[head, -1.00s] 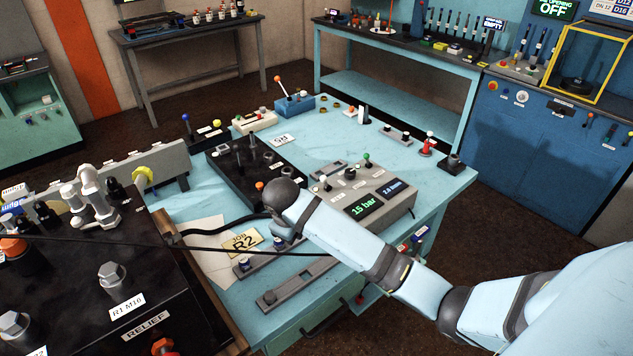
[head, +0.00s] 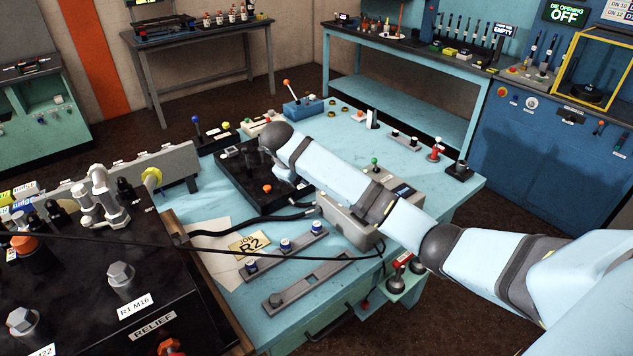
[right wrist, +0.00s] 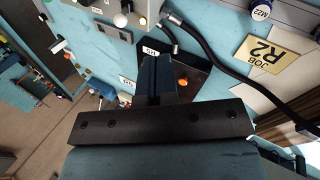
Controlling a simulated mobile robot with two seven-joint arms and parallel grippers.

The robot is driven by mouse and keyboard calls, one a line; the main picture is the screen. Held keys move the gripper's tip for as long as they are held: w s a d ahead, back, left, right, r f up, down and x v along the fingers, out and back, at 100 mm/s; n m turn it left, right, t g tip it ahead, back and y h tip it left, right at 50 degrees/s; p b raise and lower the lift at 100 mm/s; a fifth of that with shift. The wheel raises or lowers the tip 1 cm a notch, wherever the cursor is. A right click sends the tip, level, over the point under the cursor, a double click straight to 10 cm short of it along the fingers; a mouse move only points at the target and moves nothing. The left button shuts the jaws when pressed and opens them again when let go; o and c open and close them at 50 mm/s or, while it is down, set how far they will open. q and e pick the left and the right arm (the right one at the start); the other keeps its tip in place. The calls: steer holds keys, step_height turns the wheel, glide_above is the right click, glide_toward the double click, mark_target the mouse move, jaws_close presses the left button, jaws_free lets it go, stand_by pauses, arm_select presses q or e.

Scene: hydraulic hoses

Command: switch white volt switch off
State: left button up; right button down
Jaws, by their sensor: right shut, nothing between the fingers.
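No label reading volt is legible, so I cannot tell for sure which control is the white volt switch. A small white upright piece (head: 372,118) stands near the table's back edge. A round white knob (right wrist: 120,20) on a panel shows at the top of the right wrist view; I cannot match it to the head view. My right gripper (right wrist: 158,78) is shut and empty, above the dark tray (head: 232,180) on the light-blue table. In the head view its fingers are mostly hidden behind my wrist. My left gripper is not in view.
A grey control box (head: 350,218) is partly covered by my right arm. Black hoses (head: 225,232) run beside the JOB R2 tag (head: 250,245). A blue box with an orange-tipped lever (head: 303,108) stands farther back. A large black block (head: 90,290) fills the left front.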

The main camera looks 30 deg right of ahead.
steer(key=w+d+f+p, duration=0.2)
steer(key=d+f, duration=0.5)
steer(key=shift+d+f+p, duration=0.4)
steer(key=shift+w, duration=0.15)
